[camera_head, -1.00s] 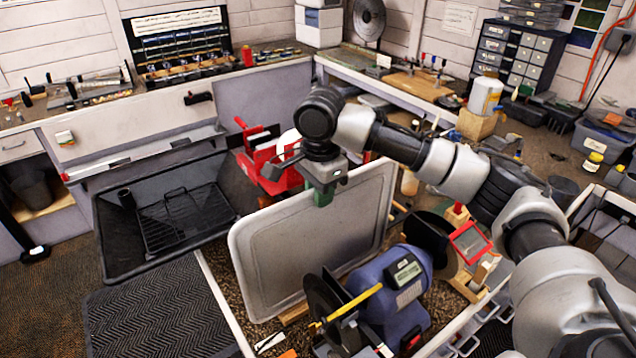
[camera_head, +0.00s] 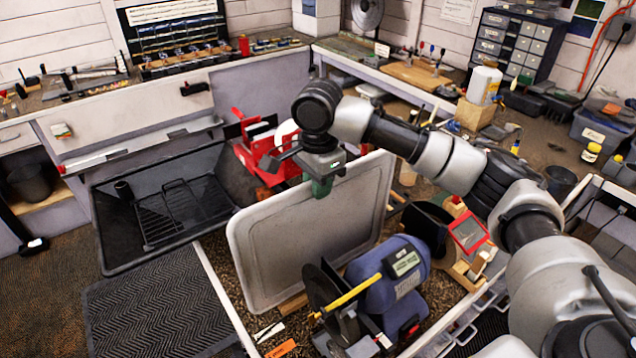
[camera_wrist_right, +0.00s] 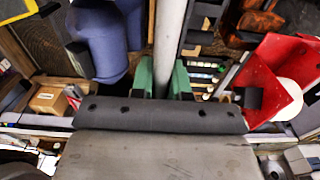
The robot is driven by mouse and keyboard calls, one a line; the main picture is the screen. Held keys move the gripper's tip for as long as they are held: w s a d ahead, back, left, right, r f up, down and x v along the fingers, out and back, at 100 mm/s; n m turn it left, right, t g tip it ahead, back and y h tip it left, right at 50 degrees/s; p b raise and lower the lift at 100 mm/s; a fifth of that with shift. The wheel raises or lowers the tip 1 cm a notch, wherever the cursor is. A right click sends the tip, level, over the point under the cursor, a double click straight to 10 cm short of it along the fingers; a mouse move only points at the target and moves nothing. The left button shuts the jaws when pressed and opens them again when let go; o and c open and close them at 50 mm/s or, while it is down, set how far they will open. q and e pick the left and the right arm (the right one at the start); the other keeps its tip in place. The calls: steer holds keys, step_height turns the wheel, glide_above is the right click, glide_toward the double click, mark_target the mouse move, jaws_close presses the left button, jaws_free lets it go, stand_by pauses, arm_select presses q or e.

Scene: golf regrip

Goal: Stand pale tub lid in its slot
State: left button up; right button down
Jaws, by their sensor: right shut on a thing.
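The pale tub lid (camera_head: 300,245) is a large grey-white panel with rounded corners and a raised rim. It stands on edge, close to upright, in the bench area behind the blue grinder. My right gripper (camera_head: 320,187) is shut on its top edge from above. In the right wrist view, the lid (camera_wrist_right: 170,35) is a narrow pale strip seen edge-on between the green fingertips (camera_wrist_right: 162,80). A wooden piece (camera_head: 293,303) shows at the lid's lower edge. The slot itself is hidden, and I cannot tell whether the lid's bottom is seated in it. My left gripper is out of view.
The blue grinder (camera_head: 390,272) with a dark wheel stands close in front of the lid. A red holder (camera_head: 262,158) is behind it. A black tray (camera_head: 165,215) and a ribbed mat (camera_head: 155,305) lie left. A red-framed shield (camera_head: 468,232) stands right.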

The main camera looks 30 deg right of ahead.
steer(key=shift+f, duration=1.55)
stand_by(0.6)
steer(key=c, duration=1)
jaws_free()
step_height(320, 180, up, 10)
steer(key=shift+f+b, duration=0.1)
steer(key=shift+b, duration=0.9)
steer(key=shift+r, duration=0.5)
